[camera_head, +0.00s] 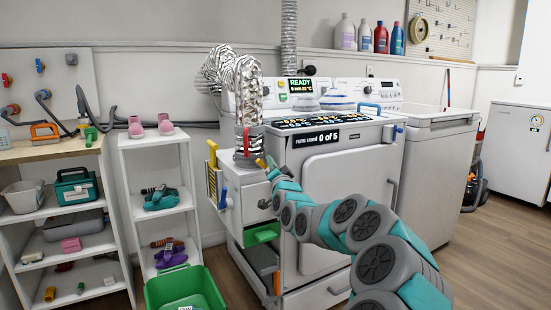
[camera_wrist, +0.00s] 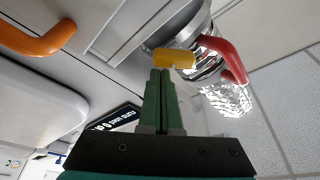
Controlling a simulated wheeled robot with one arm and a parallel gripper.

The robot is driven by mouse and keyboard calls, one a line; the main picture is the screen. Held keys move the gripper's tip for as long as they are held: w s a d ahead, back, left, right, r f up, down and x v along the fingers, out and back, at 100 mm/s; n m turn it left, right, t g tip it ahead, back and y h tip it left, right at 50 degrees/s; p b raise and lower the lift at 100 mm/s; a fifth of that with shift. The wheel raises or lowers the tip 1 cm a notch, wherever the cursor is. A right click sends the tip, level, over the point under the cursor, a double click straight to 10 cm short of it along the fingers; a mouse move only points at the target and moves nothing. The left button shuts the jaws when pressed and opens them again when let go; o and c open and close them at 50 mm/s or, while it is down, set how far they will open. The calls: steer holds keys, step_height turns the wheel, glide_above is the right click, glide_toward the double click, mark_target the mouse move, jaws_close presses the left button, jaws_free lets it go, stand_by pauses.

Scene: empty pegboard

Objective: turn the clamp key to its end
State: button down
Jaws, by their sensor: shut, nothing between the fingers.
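The silver foil duct (camera_head: 248,85) comes down to a collar on the white cabinet beside the washer; it also shows in the wrist view (camera_wrist: 228,98). A red lever (camera_head: 246,142) stands at the collar and shows large in the wrist view (camera_wrist: 228,58). A small yellow tab (camera_wrist: 174,59), which looks like the clamp key, is straight ahead of my fingertips; it shows small in the head view (camera_head: 260,163). My gripper (camera_wrist: 160,72) has its green fingers together and empty. Their tips overlap the tab's lower edge in the picture; I cannot tell whether they touch it.
An orange handle (camera_wrist: 38,38) is at upper left in the wrist view. A blue lever (camera_head: 222,198) and yellow rack (camera_head: 212,178) are on the cabinet's left side. A green bin (camera_head: 185,288) stands on the floor below. The washer panel (camera_head: 318,122) is close to my arm.

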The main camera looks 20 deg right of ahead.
steer(key=shift+a+f, duration=0.25)
steer(key=shift+a, duration=0.05)
steer(key=shift+f+m, duration=0.1)
steer(key=shift+m, duration=0.2)
